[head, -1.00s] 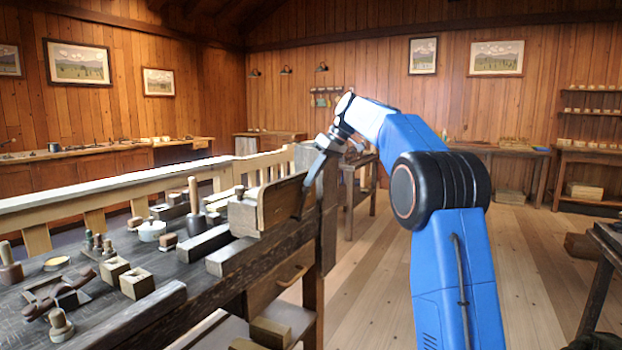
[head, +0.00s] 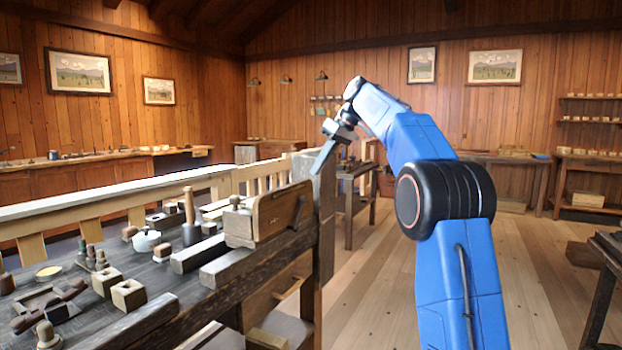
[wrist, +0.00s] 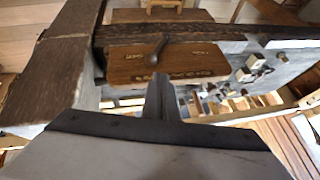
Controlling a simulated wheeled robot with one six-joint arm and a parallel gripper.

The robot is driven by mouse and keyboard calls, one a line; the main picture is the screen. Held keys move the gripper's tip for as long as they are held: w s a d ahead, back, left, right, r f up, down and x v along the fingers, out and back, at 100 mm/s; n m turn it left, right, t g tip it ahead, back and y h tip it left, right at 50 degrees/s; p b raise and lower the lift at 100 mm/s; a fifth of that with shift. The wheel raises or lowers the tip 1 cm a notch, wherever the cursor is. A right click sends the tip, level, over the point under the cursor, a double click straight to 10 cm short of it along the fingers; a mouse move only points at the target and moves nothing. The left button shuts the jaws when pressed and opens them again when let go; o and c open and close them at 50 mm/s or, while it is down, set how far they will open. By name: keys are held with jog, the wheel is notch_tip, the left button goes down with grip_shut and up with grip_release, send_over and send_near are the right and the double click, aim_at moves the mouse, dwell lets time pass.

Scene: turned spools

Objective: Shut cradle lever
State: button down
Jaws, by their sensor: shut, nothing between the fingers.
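The cradle is a brown wooden block (head: 277,212) at the right end of the workbench. Its dark lever (head: 299,209) shows as a short dark bar on the block's right-hand face. In the wrist view the lever (wrist: 156,53) has a rounded knob at its upper right and slants down to the left across the wooden face (wrist: 125,66), which bears small pale marks. My gripper (head: 321,163) is shut and empty, above and to the right of the lever. In the wrist view its closed fingers (wrist: 160,90) point towards the face, just below the lever, apparently apart from it.
A thick dark post (head: 327,205) stands close to the cradle's right side. The workbench (head: 75,262) holds blocks, a mallet (head: 190,217) and small turned pieces. A pale railing (head: 110,205) runs behind it. The floor (head: 375,270) right of the bench is open.

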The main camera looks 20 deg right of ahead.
jog(key=shift+d+r, duration=1.35)
jog(key=shift+r, duration=0.15)
